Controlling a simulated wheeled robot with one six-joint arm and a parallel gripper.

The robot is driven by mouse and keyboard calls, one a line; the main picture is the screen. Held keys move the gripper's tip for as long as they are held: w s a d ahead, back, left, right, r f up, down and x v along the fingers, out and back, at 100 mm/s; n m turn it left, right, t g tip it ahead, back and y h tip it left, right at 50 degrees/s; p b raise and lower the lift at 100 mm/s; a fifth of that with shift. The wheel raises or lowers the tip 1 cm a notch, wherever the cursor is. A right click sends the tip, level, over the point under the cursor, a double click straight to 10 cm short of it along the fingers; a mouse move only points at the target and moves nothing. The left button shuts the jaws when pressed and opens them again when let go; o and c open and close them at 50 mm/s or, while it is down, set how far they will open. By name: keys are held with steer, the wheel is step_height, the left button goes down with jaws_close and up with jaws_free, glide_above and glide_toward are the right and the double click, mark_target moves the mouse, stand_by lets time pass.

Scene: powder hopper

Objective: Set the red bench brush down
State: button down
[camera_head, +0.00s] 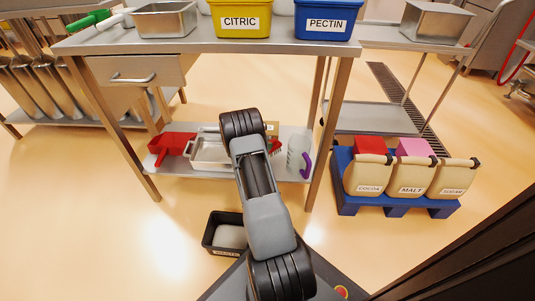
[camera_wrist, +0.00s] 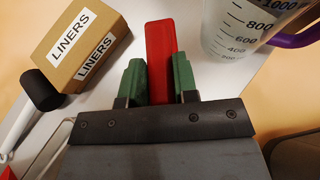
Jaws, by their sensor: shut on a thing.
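In the wrist view my gripper (camera_wrist: 158,84) has its two green fingertips closed on either side of the red bench brush (camera_wrist: 160,45). The brush's red handle extends forward from between the fingers, over the pale lower shelf. In the head view my arm reaches to the lower shelf (camera_head: 190,174) of the steel bench and hides most of the gripper. A small red part of the brush (camera_head: 276,147) shows just right of the arm. I cannot tell whether the brush touches the shelf.
A LINERS box (camera_wrist: 82,45) stands left of the brush, and a clear measuring jug (camera_wrist: 245,28) with a purple handle stands right. A black-headed tool (camera_wrist: 41,92) is near the box. A steel tray (camera_head: 205,160) and red scoop (camera_head: 170,144) occupy the shelf's left. A black bin (camera_head: 211,246) is on the floor.

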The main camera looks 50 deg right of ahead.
steer(key=shift+d+f+b, duration=0.3)
steer(key=shift+d+f, duration=0.15)
steer(key=shift+f, duration=0.1)
steer(key=shift+d+f+b, duration=0.1)
steer(key=shift+f+b, duration=0.6)
steer(key=shift+f, duration=0.85)
steer(key=shift+f, duration=0.15)
steer(key=c, duration=0.9)
jaws_free()
